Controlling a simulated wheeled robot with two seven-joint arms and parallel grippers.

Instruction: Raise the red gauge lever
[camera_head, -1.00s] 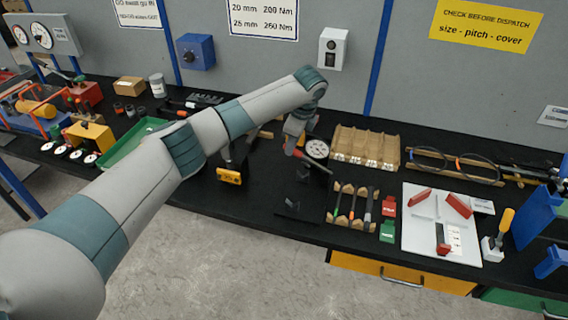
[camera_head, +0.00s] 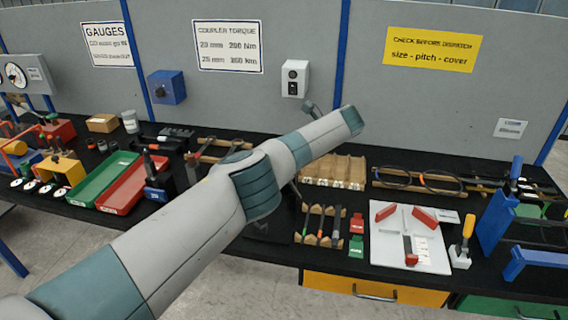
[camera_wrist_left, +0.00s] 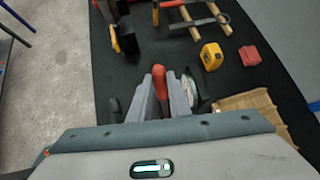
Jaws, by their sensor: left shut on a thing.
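In the left wrist view the red gauge lever (camera_wrist_left: 159,80) sticks out between the two grey fingers of my left gripper (camera_wrist_left: 165,92). The fingers are shut on it. The round dial of the gauge (camera_wrist_left: 196,91) is just to the right of the fingers, seen at a steep slant and partly covered by them. In the head view my left arm crosses the middle of the picture and hides the gauge, the lever and the gripper. My right gripper is in neither current view.
A wooden rack (camera_head: 334,170) stands behind and right of my arm. Slotted holders with tools (camera_head: 320,224) and a white board with red blocks (camera_head: 408,243) lie farther right. Green (camera_head: 100,180) and red trays (camera_head: 133,187) lie left. A yellow tape measure (camera_wrist_left: 211,56) is beyond the gauge.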

